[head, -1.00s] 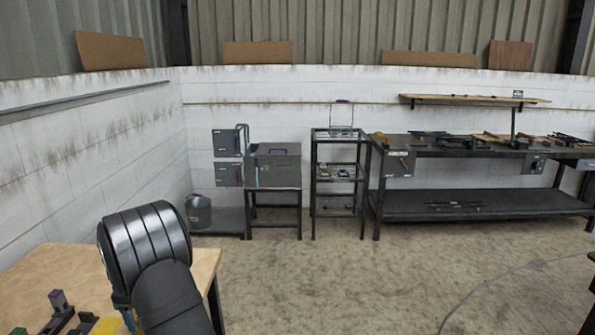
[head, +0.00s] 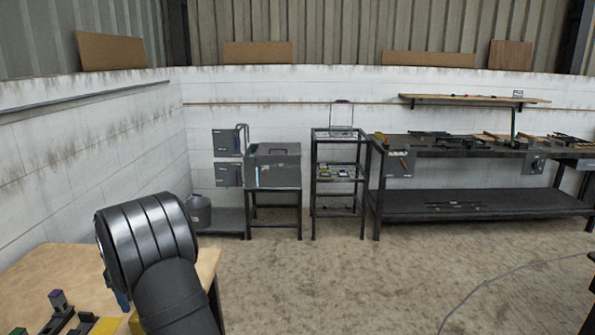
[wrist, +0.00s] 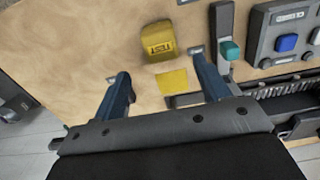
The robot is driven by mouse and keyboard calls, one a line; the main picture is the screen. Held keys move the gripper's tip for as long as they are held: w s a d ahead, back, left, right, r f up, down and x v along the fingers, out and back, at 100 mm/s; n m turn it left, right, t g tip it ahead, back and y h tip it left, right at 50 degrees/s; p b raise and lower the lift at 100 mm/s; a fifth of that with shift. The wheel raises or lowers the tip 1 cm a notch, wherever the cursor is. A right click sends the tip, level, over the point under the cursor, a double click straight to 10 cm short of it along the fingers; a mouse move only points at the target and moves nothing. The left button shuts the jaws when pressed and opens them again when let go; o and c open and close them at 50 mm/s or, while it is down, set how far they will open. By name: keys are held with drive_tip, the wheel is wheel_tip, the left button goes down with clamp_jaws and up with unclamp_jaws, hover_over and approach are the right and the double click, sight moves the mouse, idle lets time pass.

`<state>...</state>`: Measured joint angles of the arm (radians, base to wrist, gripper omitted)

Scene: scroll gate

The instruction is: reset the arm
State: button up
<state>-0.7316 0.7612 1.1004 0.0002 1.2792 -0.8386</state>
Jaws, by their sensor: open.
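My gripper (wrist: 163,88) shows in the wrist view with its two blue fingers spread apart and nothing between them. It is above a wooden tabletop (wrist: 80,45). Beyond the fingertips is a yellow block (wrist: 158,38) with dark lettering, and a flat yellow patch (wrist: 172,80) lies nearer, between the fingers. In the head view, my arm's dark, ribbed link stands over the wooden table (head: 45,270) at lower left. The fingers are mostly hidden there.
Right of the fingers in the wrist view are a teal-tipped lever (wrist: 229,50), a control box with a blue button (wrist: 287,43), and a dark track (wrist: 290,88). In the head view, a workbench (head: 480,205) and a shelf rack (head: 338,180) stand far back, with open floor before them.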

wheel_tip(320, 180, down, 12)
drive_tip(key=shift+r, duration=0.25)
drive_tip(key=r, duration=0.5)
drive_tip(key=shift+w+d+r, duration=0.15)
drive_tip(key=shift+d, duration=0.25)
drive_tip(key=w+d+r, duration=0.2)
drive_tip(key=d+r, duration=0.4)
drive_tip(key=d, duration=0.4)
drive_tip(key=a+f, duration=0.2)
drive_tip(key=a, duration=0.5)
drive_tip(key=s+a+f, duration=0.1)
drive_tip(key=a+f, duration=0.1)
drive_tip(key=a, duration=0.5)
drive_tip(key=s+a+f, duration=0.1)
drive_tip(key=a+f, duration=0.1)
drive_tip(key=a, duration=0.5)
drive_tip(key=shift+a+f, duration=0.2)
drive_tip(key=f, duration=0.1)
drive_tip(key=a+f, duration=0.1)
drive_tip(key=shift+s+f, duration=0.15)
drive_tip(key=shift+f, duration=0.7)
